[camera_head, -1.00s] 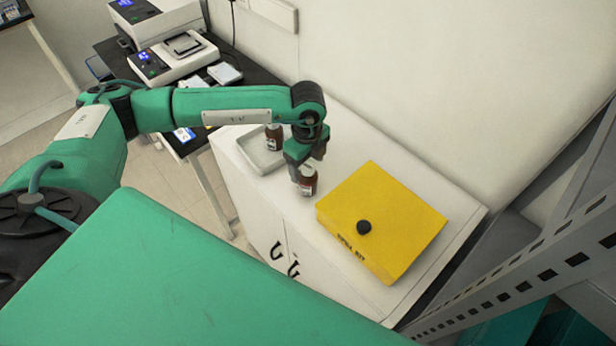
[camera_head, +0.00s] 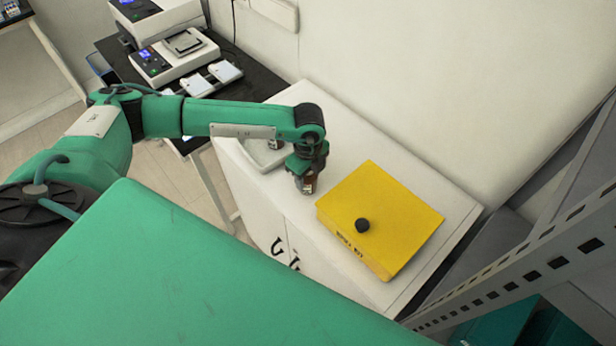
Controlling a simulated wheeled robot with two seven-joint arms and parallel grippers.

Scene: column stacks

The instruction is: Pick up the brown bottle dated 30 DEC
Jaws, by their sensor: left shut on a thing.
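My left gripper (camera_head: 306,177) points down over the white cabinet top, left of the yellow box, and is shut on a brown bottle (camera_head: 309,186). Only a small part of this bottle shows below the fingers, and its date cannot be read. I cannot tell whether it touches the cabinet top. Another brown bottle (camera_head: 272,145) stands at the white tray (camera_head: 259,158), mostly hidden behind my left arm; its label cannot be read. My right gripper is not in view.
A wall borders the back, and a perforated metal rack (camera_head: 540,270) stands at the right. Lab devices (camera_head: 170,58) stand on a black table.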

